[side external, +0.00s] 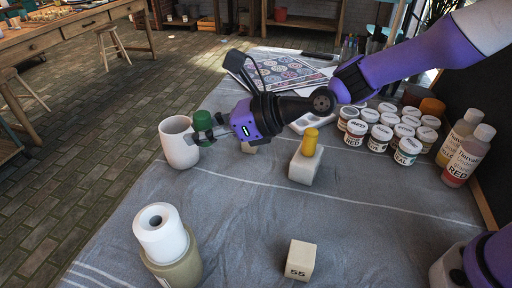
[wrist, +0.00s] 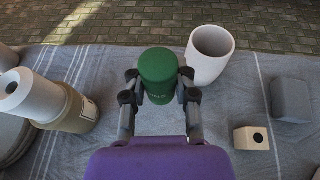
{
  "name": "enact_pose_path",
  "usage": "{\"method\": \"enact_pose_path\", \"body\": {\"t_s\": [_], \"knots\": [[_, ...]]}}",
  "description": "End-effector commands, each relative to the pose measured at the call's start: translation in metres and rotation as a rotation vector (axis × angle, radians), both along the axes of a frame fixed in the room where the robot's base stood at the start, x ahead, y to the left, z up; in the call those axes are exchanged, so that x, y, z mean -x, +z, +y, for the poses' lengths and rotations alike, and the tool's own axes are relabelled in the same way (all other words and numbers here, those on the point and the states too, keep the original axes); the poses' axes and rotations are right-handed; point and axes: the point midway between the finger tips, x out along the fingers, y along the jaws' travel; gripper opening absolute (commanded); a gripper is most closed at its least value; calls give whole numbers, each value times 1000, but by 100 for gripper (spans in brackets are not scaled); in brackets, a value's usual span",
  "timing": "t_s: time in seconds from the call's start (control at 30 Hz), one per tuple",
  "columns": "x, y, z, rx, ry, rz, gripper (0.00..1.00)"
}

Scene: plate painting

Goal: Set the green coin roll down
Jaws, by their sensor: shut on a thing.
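The green coin roll (side external: 202,121) is a short dark-green cylinder. It stands upright between the fingers of my gripper (side external: 212,134), beside the white cup, and appears above the cloth in the side view. In the wrist view the green coin roll (wrist: 158,72) fills the space between the two fingertips of my gripper (wrist: 160,88), which are shut on it. A white cup (side external: 178,143) stands just left of it in the side view. In the wrist view the cup (wrist: 210,55) is just to the right of the roll. Whether they touch is unclear.
A yellow cylinder (side external: 310,141) stands on a pale block (side external: 304,168). A block marked 55 (side external: 299,260) and a white roll on a tan container (side external: 177,270) are nearer. Paint jars (side external: 381,134) crowd the right. The middle of the cloth (side external: 240,215) is clear.

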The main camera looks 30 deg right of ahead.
Motion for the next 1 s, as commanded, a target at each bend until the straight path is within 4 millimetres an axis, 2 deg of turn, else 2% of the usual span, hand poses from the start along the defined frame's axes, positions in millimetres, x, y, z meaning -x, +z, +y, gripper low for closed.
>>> {"method": "enact_pose_path", "body": {"t_s": [0.03,0.1,0.2,0.23,0.3,0.57,0.73,1.0], "knots": [[0,6,13,-1,-2,-5,0],[0,11,27,-1,-15,-3,0],[0,18,42,-2,-28,-1,0],[0,15,44,2,-33,2,0],[0,-2,41,3,-36,9,0],[-1,-38,40,4,-34,6,0],[0,-73,40,4,-34,9,0],[0,-109,40,3,-34,7,0]]}}
